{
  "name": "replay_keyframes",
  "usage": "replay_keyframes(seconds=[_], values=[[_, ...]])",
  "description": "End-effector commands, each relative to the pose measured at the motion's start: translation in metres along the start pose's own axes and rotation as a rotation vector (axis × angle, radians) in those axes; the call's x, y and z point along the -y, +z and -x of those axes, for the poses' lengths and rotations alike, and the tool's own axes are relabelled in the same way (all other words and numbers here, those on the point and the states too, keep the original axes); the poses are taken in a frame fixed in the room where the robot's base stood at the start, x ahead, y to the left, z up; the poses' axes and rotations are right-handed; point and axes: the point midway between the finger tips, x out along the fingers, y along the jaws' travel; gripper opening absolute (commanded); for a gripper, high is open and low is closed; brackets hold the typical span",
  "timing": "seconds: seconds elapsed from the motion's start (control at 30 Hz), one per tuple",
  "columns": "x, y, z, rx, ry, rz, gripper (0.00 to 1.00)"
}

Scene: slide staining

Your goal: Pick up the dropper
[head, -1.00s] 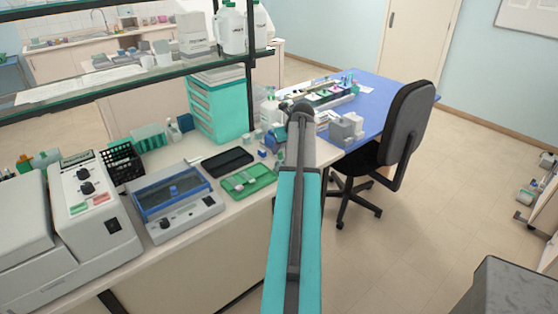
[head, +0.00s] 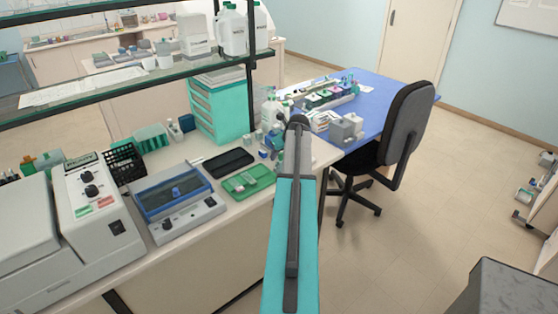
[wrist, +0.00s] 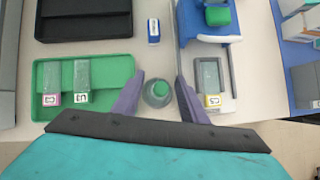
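A small round bottle with a green cap (wrist: 159,92), which looks like the dropper, stands on the bench in the wrist view. My gripper (wrist: 160,78) is open, with one purple-grey finger on each side of the bottle. Gaps show between the bottle and both fingers, so nothing is held. In the head view my arm hides the gripper and the bottle.
Left of my gripper is a green tray (wrist: 110,72) holding labelled slides. A black tray (wrist: 85,20) lies beyond it, beside a small blue-and-white box (wrist: 153,31). A yellow-labelled slide (wrist: 208,82) and blue equipment (wrist: 207,35) are close on the right.

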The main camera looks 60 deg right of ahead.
Motion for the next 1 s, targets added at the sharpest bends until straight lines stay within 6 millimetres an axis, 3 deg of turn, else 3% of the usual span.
replay_keyframes(seconds=[0.53,0.57,0.8,1.0], values=[[0.0009,-0.0004,-0.0006,0.000,-0.001,-0.001,0.39],[0.0009,-0.0005,-0.0006,0.000,-0.001,-0.001,0.38],[0.0012,-0.0006,-0.0005,0.000,-0.001,-0.001,0.00],[0.0014,-0.0006,-0.0004,0.000,-0.001,-0.001,0.00]])
